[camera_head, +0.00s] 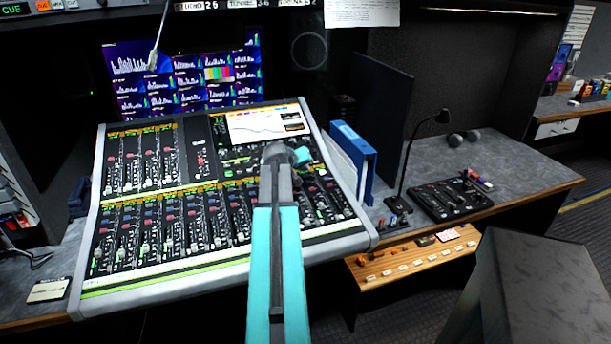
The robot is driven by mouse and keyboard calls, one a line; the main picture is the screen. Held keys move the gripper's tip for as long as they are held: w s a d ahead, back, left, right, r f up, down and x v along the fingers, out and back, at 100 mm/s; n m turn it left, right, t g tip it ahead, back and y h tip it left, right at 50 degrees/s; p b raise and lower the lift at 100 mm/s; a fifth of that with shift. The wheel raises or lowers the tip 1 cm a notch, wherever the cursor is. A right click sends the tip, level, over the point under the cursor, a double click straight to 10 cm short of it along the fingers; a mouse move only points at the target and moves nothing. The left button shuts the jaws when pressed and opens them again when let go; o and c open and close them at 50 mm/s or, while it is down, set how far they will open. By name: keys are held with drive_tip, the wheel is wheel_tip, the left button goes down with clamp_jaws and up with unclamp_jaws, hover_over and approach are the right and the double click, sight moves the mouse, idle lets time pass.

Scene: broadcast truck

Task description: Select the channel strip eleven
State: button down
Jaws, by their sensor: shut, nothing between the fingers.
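The mixing console (91,229) stands left of centre, its sloped face towards me. A long lower row of channel strips (165,228) runs across it, with faders, knobs and yellow-green labels on top. A shorter bank (142,160) sits at the upper left. The strip numbers are too small to read, so I cannot tell which strip is eleven. My teal and grey arm reaches up over the right half of the console and covers some strips there. My gripper's fingers do not show; the arm's own joint and links hide that area.
A console screen (265,122) shows a curve. Blue binders (352,155) stand at the console's right edge. Further right are a gooseneck lamp (408,160) and a black control panel (450,198). A wooden button panel (412,258) sits below. Monitors (185,75) line the back.

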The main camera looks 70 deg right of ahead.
drive_tip(key=shift+f, duration=0.15)
drive_tip(key=shift+f+b, duration=0.3)
drive_tip(key=shift+b, duration=0.05)
drive_tip(key=shift+f, duration=0.4)
idle(1.0)
drive_tip(key=shift+r, duration=0.85)
drive_tip(key=shift+r, duration=0.15)
drive_tip(key=r+p, duration=0.2)
drive_tip(key=r, duration=0.1)
drive_tip(key=r+p, duration=0.1)
drive_tip(key=shift+s+a+r, duration=0.25)
drive_tip(key=shift+a+r, duration=0.05)
idle(0.5)
idle(0.9)
